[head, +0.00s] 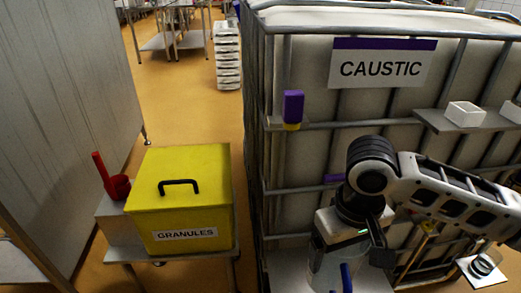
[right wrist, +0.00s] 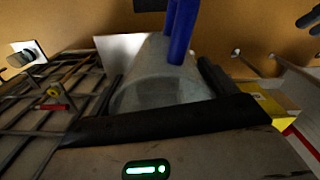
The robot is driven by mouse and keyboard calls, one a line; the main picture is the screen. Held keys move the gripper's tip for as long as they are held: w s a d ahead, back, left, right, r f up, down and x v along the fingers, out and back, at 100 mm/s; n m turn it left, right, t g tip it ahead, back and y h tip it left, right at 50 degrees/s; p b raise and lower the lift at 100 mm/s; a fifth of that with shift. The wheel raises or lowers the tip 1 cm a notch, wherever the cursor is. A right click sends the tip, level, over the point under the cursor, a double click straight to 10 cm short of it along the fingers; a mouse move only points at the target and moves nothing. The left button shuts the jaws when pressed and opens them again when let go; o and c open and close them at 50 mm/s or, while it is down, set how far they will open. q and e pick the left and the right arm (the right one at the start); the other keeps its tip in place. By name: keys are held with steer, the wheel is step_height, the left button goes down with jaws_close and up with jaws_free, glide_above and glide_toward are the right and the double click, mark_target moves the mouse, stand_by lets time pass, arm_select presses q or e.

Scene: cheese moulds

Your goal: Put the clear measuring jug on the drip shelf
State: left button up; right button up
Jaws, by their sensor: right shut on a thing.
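The clear measuring jug (head: 325,262) is see-through with a blue handle (head: 346,278). It is at the bottom of the head view, in front of the caged tank. My right gripper (head: 352,243) is shut on the jug, and its dark fingers lie either side of it. In the right wrist view the jug (right wrist: 160,88) fills the middle, with its blue handle (right wrist: 181,35) pointing away. A grey shelf (head: 432,121) on the tank's cage looks like the drip shelf, with white tubs on it. A pale flat surface (head: 284,268) shows behind the jug. My left gripper is out of view.
The caged tank with a CAUSTIC sign (head: 381,67) fills the right. A purple and yellow object (head: 292,109) sits on a small ledge on it. A yellow GRANULES bin (head: 190,208) and red scoop (head: 116,180) stand on a table at left. Open floor (head: 185,105) lies between.

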step_height(320, 180, up, 8)
steer(key=w+d+m+p, duration=0.2)
steer(key=w+p, duration=0.1)
steer(key=p, duration=0.1)
steer(key=shift+r+m, duration=0.2)
steer(key=shift+m, duration=0.1)
steer(key=shift+s, duration=0.1)
steer(key=shift+d, duration=0.15)
